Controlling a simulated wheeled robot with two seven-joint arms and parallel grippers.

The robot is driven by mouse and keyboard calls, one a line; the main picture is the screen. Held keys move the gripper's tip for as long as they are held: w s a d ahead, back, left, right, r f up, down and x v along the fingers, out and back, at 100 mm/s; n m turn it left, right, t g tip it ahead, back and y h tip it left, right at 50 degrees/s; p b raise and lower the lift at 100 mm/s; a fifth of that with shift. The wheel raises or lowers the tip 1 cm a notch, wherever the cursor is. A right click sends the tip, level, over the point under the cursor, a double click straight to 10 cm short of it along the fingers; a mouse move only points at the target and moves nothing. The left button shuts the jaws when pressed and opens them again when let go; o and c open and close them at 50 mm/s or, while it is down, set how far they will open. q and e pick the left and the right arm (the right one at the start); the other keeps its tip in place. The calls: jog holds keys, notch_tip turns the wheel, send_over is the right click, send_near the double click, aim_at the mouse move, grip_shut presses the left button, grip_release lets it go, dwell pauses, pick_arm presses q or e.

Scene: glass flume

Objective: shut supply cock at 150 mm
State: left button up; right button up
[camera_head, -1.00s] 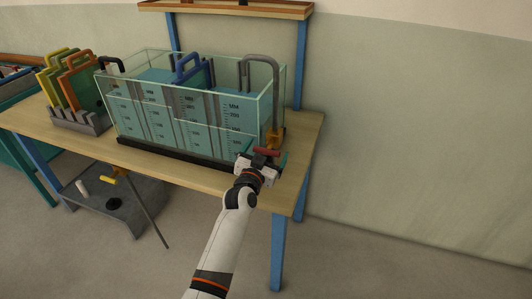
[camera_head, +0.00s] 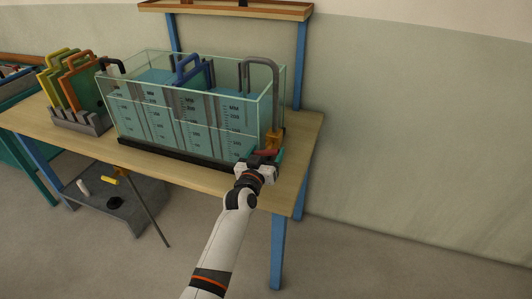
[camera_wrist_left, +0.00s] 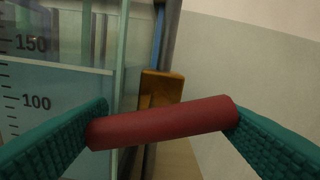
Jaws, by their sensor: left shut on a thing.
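The supply cock has a red bar handle (camera_head: 266,152) on a brass-coloured body (camera_head: 274,138), at the foot of a grey bent pipe (camera_head: 262,62) at the tank's right end. My left gripper (camera_head: 266,155) is shut on the red handle. In the left wrist view, the green fingers (camera_wrist_left: 164,124) press the two ends of the red handle (camera_wrist_left: 165,122), which lies crosswise and slightly tilted. The brass-coloured body (camera_wrist_left: 160,90) is behind it. The glass tank (camera_head: 190,110) shows bluish water. In the wrist view, the waterline (camera_wrist_left: 50,64) lies a little below the 150 mark (camera_wrist_left: 30,44).
The tank stands on a wooden table (camera_head: 305,150) with blue legs. A blue-handled gate (camera_head: 190,68) is in the tank. A rack (camera_head: 80,122) with yellow and orange-handled plates stands at left. A grey lower shelf (camera_head: 130,210) holds small items. Floor at right is clear.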

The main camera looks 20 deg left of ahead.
pick_arm(q)
jog(key=o, duration=1)
jog(key=s+b, duration=0.1)
jog(key=s, duration=1.1)
jog(key=shift+s+a, duration=0.1)
jog(key=shift+a, duration=0.1)
jog(key=shift+c, duration=0.3)
